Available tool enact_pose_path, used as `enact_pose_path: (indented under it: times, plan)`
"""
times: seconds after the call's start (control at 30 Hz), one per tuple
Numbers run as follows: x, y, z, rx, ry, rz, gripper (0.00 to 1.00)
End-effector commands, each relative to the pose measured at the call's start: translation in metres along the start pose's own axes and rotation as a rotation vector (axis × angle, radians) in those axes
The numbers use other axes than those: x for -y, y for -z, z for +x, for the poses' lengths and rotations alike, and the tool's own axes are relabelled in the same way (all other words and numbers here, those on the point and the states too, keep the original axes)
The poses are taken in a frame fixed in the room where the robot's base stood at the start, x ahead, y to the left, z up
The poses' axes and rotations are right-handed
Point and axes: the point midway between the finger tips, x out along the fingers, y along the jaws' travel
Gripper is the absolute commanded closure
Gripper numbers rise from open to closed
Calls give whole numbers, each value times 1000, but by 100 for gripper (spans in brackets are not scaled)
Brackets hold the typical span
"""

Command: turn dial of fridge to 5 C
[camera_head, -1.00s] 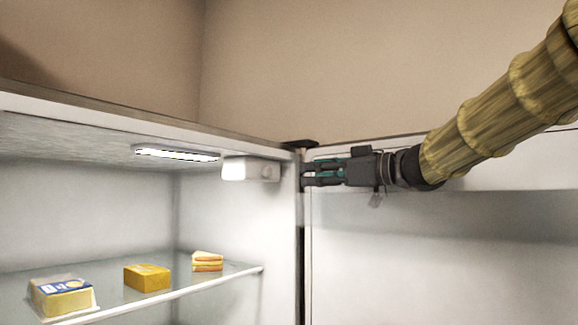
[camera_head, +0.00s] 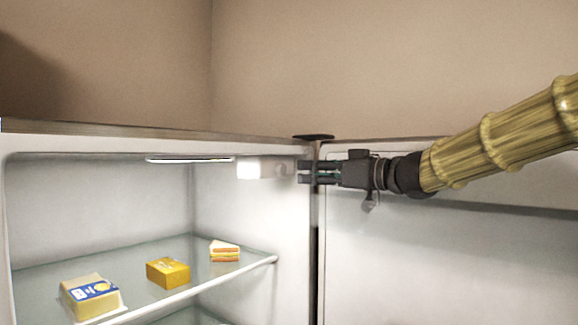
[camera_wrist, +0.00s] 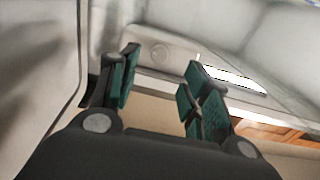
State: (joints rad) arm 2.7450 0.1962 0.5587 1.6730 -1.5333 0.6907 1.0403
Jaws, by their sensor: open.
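The fridge (camera_head: 250,225) stands open, with its door (camera_head: 430,260) swung out to the right. A white control box (camera_head: 254,168) is fixed to the upper right inner wall, near the ceiling. In the wrist view a round pale dial (camera_wrist: 159,53) sits on this box (camera_wrist: 180,62); its markings are too small to read. My gripper (camera_head: 302,172) is at the fridge's right front edge, pointing left toward the box. In the wrist view my gripper (camera_wrist: 158,85) is open and empty, its green-padded fingers on either side of the dial in the picture, apart from it.
A light strip (camera_head: 190,160) runs along the fridge ceiling. A glass shelf (camera_head: 215,282) below carries a butter-like pack (camera_head: 90,298), a yellow block (camera_head: 168,272) and a sandwich (camera_head: 225,251). The hinge (camera_head: 314,137) and fridge edge are close to my gripper.

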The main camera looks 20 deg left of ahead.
Motion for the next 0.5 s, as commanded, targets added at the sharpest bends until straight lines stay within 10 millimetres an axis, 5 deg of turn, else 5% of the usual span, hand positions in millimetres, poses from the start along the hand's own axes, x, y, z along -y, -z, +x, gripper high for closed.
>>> enact_pose_path:
  times: [0.5]
  plan:
    - [0, 2, 69, 0, 0, -1, 53]
